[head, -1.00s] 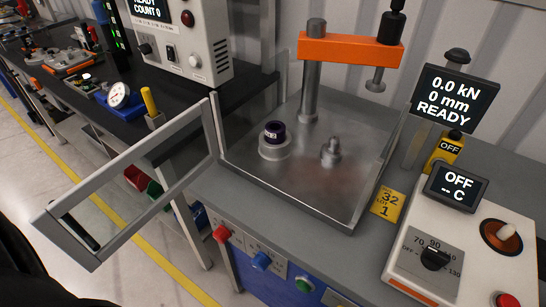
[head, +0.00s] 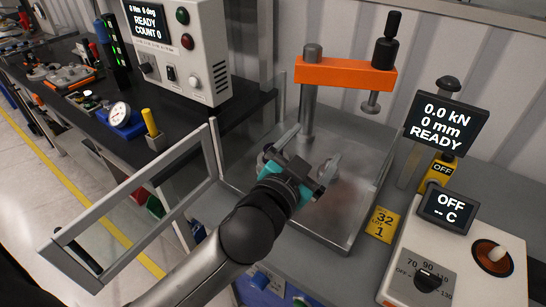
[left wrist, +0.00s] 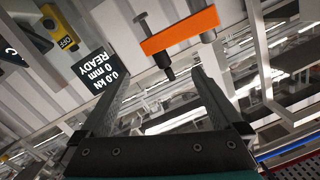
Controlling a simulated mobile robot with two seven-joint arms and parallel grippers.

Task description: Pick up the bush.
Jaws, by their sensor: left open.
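My left gripper (head: 318,142) is over the press's metal tray (head: 345,225), its two fingers apart with nothing between them. The left wrist view also shows its fingers (left wrist: 150,80) spread and empty, facing the press and the wall. The bush, a small dark purple ring seen earlier on a pale round holder in the tray, is now hidden behind my gripper in the head view. It does not show in the left wrist view. My right gripper is not in view.
The press's orange crossbar (head: 345,72) and post stand behind my gripper. A framed clear guard door (head: 135,190) stands open at left. A readout screen (head: 447,122) and a white heater box (head: 440,265) are at right.

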